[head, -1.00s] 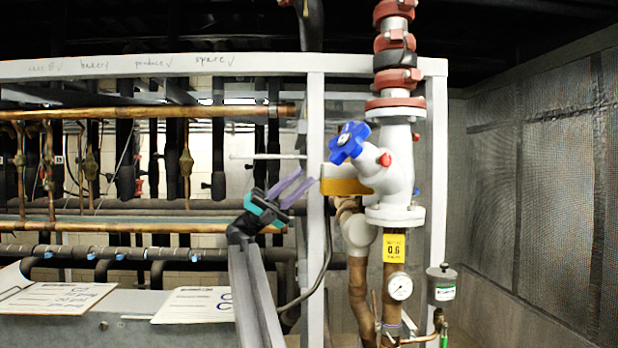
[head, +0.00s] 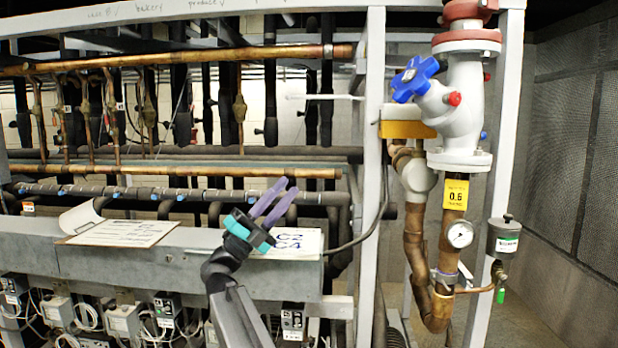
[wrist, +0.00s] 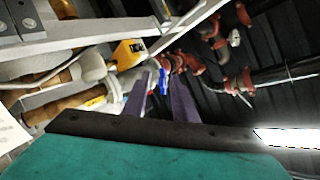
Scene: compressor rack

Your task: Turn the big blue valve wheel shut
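The blue valve wheel (head: 415,78) is a lobed handwheel on the angled neck of a white valve body (head: 460,105) at the upper right of the head view. My gripper (head: 291,186), with two purple fingers on a teal and black base, is below and left of the wheel, clearly apart from it. The fingers are spread with nothing between them. In the wrist view the blue wheel (wrist: 163,76) shows small and distant in the gap between the fingers (wrist: 160,98), partly hidden by them.
A white frame post (head: 373,190) stands between my gripper and the valve. A yellow-orange block (head: 407,129) sits just below the wheel. Copper pipes (head: 190,60) cross the rack on the left. A gauge (head: 459,234) hangs below the valve.

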